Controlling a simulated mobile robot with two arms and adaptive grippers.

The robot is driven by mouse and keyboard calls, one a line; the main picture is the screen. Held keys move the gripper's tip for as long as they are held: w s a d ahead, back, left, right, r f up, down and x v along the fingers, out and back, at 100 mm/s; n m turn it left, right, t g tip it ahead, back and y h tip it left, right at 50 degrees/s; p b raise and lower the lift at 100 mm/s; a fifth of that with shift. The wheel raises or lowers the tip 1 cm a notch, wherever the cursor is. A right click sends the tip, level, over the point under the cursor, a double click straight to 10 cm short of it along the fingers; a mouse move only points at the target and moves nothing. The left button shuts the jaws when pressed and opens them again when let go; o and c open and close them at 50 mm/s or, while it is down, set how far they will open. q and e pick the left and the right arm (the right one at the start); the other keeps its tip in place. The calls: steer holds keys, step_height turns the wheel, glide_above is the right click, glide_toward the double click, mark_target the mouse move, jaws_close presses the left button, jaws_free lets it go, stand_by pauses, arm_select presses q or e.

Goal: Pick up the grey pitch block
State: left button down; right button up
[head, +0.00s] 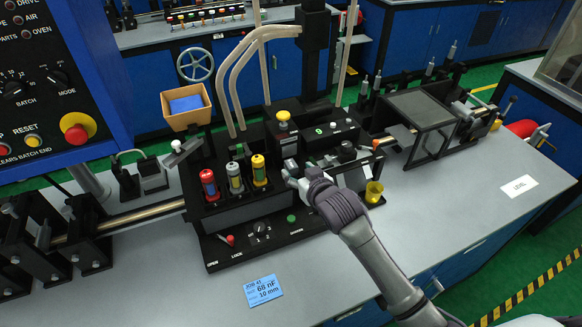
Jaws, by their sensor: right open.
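A grey block with a yellow band (236,179), which I take for the grey pitch block, stands upright in the black holder (240,209) at the centre. It is between a red block (209,184) and a yellow block (259,171). My right gripper (289,177) is open, to the right of the yellow block and apart from the grey one. Its fingertips are small and partly lost against the dark machine behind. My left gripper is not in view.
A blue job card (262,291) lies on the bench in front. A yellow cup (374,192) is right of my gripper. A tan bin (187,106) and hoses (236,82) stand behind the holder. Bare bench (445,215) lies at the right.

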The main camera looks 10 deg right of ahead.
mark_target(294, 170)
steer(key=p+x, duration=0.1)
steer(key=x, duration=0.2)
steer(key=shift+w+a+f, duration=0.15)
steer(key=shift+w+f, duration=0.05)
steer(key=shift+w, duration=0.05)
steer(key=shift+w+a+f, duration=0.1)
steer(key=shift+w+f, duration=0.05)
steer(key=shift+w, duration=0.15)
steer(key=shift+f, duration=0.1)
steer(key=shift+c, duration=1)
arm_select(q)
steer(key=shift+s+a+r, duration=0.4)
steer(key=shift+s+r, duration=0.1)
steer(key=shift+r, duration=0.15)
arm_select(e)
jaws_close()
